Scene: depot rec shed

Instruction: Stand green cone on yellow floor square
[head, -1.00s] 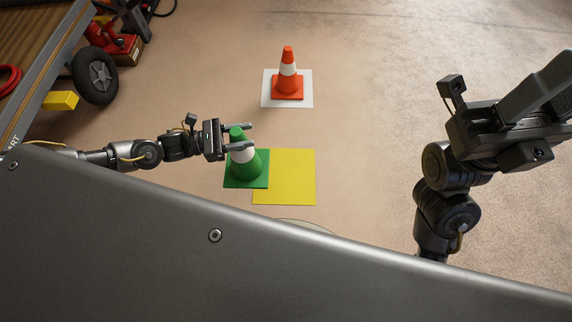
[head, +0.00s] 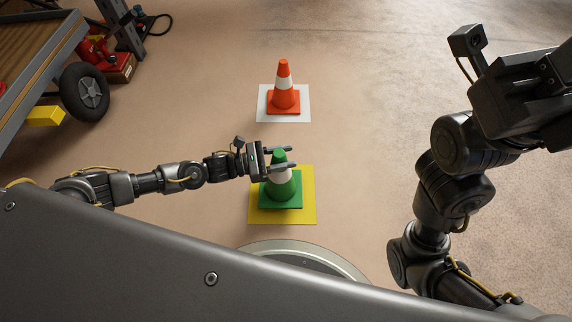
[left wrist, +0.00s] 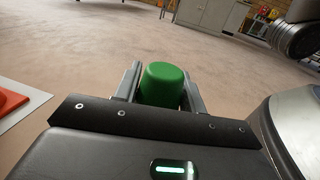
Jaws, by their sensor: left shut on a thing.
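The green cone (head: 281,189) with a white band is upright over the yellow floor square (head: 309,196). Its green base lies within the square's outline, with yellow showing on all sides. I cannot tell whether the base touches the floor. My left gripper (head: 284,160) is shut on the cone's upper part, one finger on each side. In the left wrist view the cone's green top (left wrist: 162,85) sits between the two fingers; its lower part is hidden. My right gripper (head: 535,95) is raised at the right edge, its fingers not clearly visible.
An orange cone (head: 285,102) stands on a white floor square (head: 264,108) farther back. A cart (head: 40,62) with a black wheel (head: 84,92) and a yellow block (head: 45,116) are at the left. The floor around the squares is otherwise clear.

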